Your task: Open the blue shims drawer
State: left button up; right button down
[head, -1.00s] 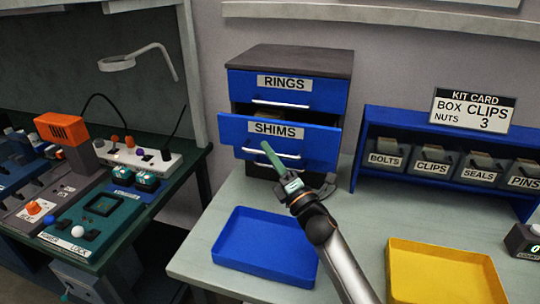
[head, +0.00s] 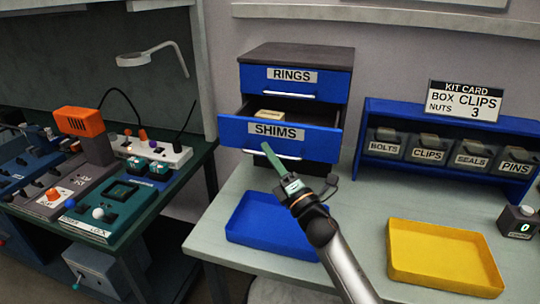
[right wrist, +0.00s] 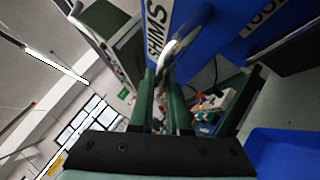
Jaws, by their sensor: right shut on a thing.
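The blue SHIMS drawer (head: 318,138) is in the dark-topped cabinet (head: 300,54) in the head view. It is pulled out, and its dark inside shows with a pale labelled block (head: 268,116) in it. My right gripper (head: 268,156) is at the drawer's pale bar handle (head: 288,156), with its green fingers shut on it. In the right wrist view the fingers (right wrist: 161,85) reach to the handle (right wrist: 184,36) in front of the blue drawer face. My left gripper is in neither view.
The RINGS drawer (head: 326,86) above is shut. A blue tray (head: 272,232) and a yellow tray (head: 440,288) lie on the bench (head: 362,222). A blue rack (head: 366,120) of labelled bins stands right of the cabinet. Another bench with devices is at the left.

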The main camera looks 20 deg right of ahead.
jog(key=c, duration=0.9)
grip_release()
jog(key=b+v, duration=0.2)
jog(key=v, duration=1)
jog(key=shift+s, duration=0.25)
jog(key=shift+d, duration=0.1)
jog(key=shift+f, duration=0.1)
